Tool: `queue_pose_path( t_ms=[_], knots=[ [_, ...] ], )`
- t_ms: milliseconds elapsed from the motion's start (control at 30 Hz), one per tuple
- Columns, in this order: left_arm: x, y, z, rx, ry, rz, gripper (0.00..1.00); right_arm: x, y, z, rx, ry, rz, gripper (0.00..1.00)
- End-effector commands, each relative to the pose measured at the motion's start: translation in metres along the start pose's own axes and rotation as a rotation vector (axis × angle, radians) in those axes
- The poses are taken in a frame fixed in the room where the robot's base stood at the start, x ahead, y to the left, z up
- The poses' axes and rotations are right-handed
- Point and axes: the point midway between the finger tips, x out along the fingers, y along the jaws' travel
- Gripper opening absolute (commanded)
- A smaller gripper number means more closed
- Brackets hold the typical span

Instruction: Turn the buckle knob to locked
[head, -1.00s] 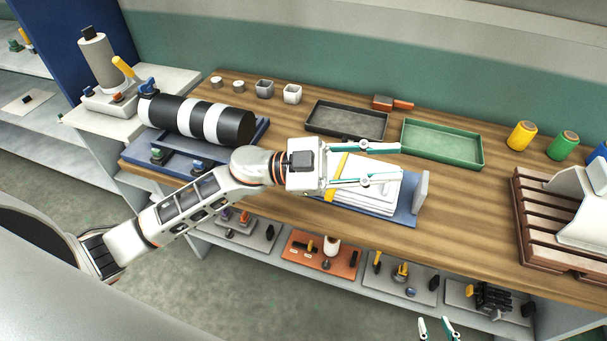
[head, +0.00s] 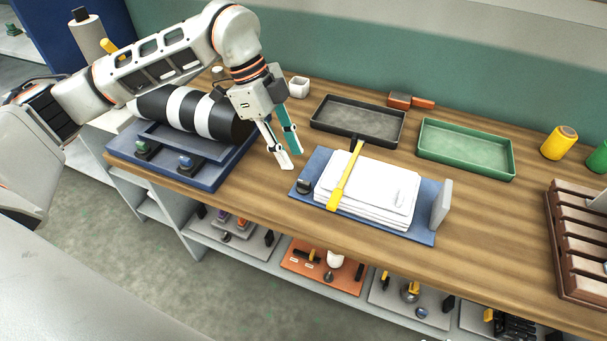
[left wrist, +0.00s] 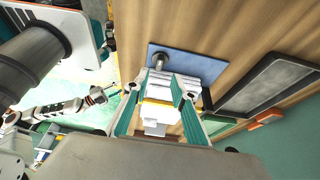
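A stack of white sheets (head: 375,190) lies on a blue board (head: 420,235) with a yellow strap (head: 345,178) across it. A short dark knob (head: 304,186) stands on the board's left end, beside the stack. A dark cylindrical knob also shows in the left wrist view (left wrist: 159,62). I cannot tell its locked mark. My left gripper (head: 292,160) is above the table, just behind and left of the knob, fingers apart and empty. Its parted fingers also show in the left wrist view (left wrist: 155,90). My right gripper (left wrist: 104,96) shows small there; its opening is unclear.
A black-and-white striped roll (head: 190,113) on a blue base (head: 190,170) stands left. A dark tray (head: 340,127) and a green tray (head: 465,150) lie behind the stack. A grey upright plate (head: 441,204) stands at the board's right end. Bare wood lies in front.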

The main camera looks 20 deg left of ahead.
Motion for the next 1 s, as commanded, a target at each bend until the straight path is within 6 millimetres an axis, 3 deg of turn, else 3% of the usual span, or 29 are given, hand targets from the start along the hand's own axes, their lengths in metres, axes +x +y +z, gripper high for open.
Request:
queue_pose_path(
  t_ms=[300, 500, 867, 900, 1000],
  knots=[
    [0.049, 0.002, 0.0, 0.002, 0.003, 0.007, 0.26, 0.001, -0.004, 0.014, -0.005, -0.02, -0.005, 0.31],
    [0.07, 0.001, -0.001, 0.003, 0.003, 0.005, 0.26, 0.002, -0.003, 0.015, -0.008, -0.022, -0.002, 0.31],
    [0.075, 0.001, -0.002, 0.004, 0.004, 0.002, 0.26, 0.002, 0.001, 0.009, -0.01, -0.009, 0.003, 0.31],
    [0.075, 0.001, -0.002, 0.004, 0.004, 0.002, 0.23, 0.002, 0.001, 0.009, -0.009, -0.009, 0.003, 0.31],
    [0.075, 0.001, -0.002, 0.004, 0.004, 0.002, 0.0, 0.003, 0.0, 0.009, -0.009, -0.01, 0.003, 0.31]
  ],
)
